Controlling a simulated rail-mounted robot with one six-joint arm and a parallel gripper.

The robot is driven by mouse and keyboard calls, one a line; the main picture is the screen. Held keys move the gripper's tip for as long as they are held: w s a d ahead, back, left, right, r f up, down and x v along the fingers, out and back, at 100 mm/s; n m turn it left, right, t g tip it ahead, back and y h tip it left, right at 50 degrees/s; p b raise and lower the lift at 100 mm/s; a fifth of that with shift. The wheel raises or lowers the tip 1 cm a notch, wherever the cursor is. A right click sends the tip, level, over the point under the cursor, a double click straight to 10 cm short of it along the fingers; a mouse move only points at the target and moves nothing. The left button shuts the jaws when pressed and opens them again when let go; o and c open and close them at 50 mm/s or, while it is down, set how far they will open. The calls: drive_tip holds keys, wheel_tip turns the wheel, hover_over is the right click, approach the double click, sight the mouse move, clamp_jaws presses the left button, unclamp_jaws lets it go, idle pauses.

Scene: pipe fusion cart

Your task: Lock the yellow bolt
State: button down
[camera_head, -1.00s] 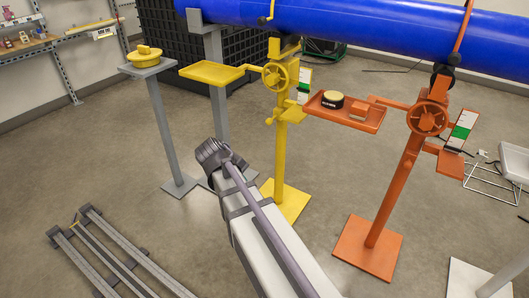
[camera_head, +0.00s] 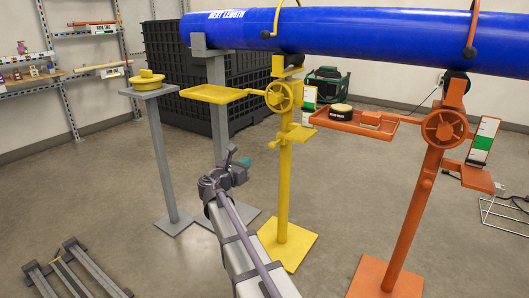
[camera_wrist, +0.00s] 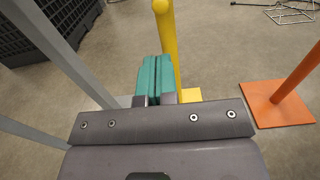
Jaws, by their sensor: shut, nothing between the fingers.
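The blue pipe (camera_head: 350,38) lies across the stands above. An orange stand (camera_head: 414,210) with a tray (camera_head: 354,123) is on the right. A grey stand (camera_head: 160,160) holding a yellow round part (camera_head: 147,78) is on the left. Bare floor lies between them.

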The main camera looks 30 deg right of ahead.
sight(271, 146)
drive_tip(key=x, duration=1.4)
drive_tip(key=shift+x, duration=1.5)
drive_tip(key=v, duration=1.4)
drive_tip(key=shift+a, duration=0.1)
